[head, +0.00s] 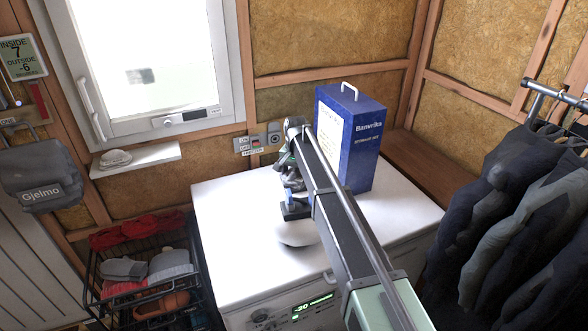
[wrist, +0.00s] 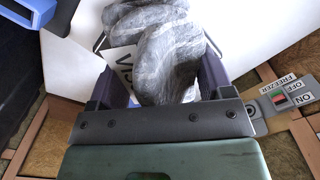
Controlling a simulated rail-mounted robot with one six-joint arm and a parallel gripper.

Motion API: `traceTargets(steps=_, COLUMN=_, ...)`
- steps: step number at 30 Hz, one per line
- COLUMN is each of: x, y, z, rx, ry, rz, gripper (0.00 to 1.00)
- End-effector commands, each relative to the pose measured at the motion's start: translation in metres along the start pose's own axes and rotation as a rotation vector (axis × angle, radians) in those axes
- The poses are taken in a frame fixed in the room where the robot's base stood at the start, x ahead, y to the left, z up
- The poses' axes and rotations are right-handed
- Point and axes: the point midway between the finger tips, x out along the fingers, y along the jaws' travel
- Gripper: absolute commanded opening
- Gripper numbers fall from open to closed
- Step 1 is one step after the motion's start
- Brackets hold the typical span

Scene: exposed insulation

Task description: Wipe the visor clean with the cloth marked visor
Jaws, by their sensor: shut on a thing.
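In the wrist view my gripper (wrist: 158,78) is shut on a crumpled grey cloth (wrist: 172,45). A white tag (wrist: 122,66) on the cloth shows the start of a word, "VI", with the rest hidden. In the head view my gripper (head: 292,188) is above the white freezer top (head: 235,225), in front of the blue box. A smooth white rounded thing (head: 296,234) lies below it, partly hidden by my arm. I cannot tell whether this is the visor, or whether the cloth touches anything.
A tall blue box (head: 358,145) with a handle stands on the freezer close to my arm. Dark garments (head: 515,205) hang at the right. A wire basket rack (head: 105,275) stands left of the freezer. The freezer top's left part is clear.

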Motion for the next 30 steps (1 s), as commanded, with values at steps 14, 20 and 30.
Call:
traceTargets(steps=14, x=-0.001, y=0.021, z=0.028, rx=0.000, ry=-0.003, rz=0.002, gripper=0.44)
traceTargets(steps=20, x=-0.002, y=0.025, z=0.035, rx=0.000, ry=-0.002, rz=0.002, gripper=0.44)
traceTargets(steps=30, x=-0.018, y=0.025, z=0.034, rx=0.000, ry=-0.002, rz=0.001, gripper=0.44)
